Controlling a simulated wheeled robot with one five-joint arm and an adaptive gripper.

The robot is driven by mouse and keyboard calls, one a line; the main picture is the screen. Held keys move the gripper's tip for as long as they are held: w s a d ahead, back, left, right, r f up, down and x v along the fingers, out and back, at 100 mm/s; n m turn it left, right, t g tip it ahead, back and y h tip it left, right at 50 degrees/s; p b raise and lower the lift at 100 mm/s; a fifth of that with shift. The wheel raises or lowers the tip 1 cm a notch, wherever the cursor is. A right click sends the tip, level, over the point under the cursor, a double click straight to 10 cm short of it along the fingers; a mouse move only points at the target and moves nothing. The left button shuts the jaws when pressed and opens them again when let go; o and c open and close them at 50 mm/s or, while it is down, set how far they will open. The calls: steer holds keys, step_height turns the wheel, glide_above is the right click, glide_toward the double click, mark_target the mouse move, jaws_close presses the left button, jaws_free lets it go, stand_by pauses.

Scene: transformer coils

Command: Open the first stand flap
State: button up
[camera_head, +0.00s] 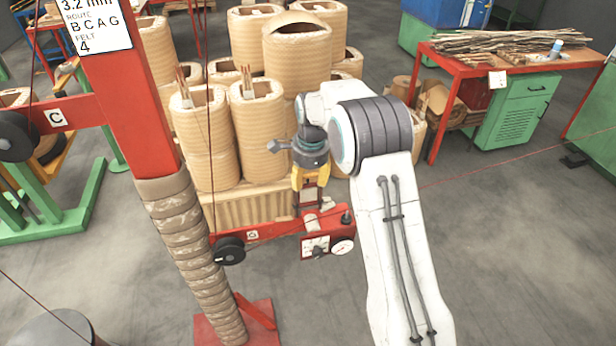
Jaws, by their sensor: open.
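My gripper (312,203), with a yellow and dark body, hangs down at the end of my white arm.
Tan wound coils (205,135) stand on a wooden crate (250,212) just behind the gripper. A red table (480,60) with a bundle of sticks is at the back right. Thin red wires run across the scene. The grey floor at the right is clear.

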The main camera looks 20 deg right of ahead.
step_height(320, 180, up, 12)
steer(key=s, duration=0.2)
stand_by(0.5)
steer(key=shift+s+f, duration=0.1)
stand_by(0.3)
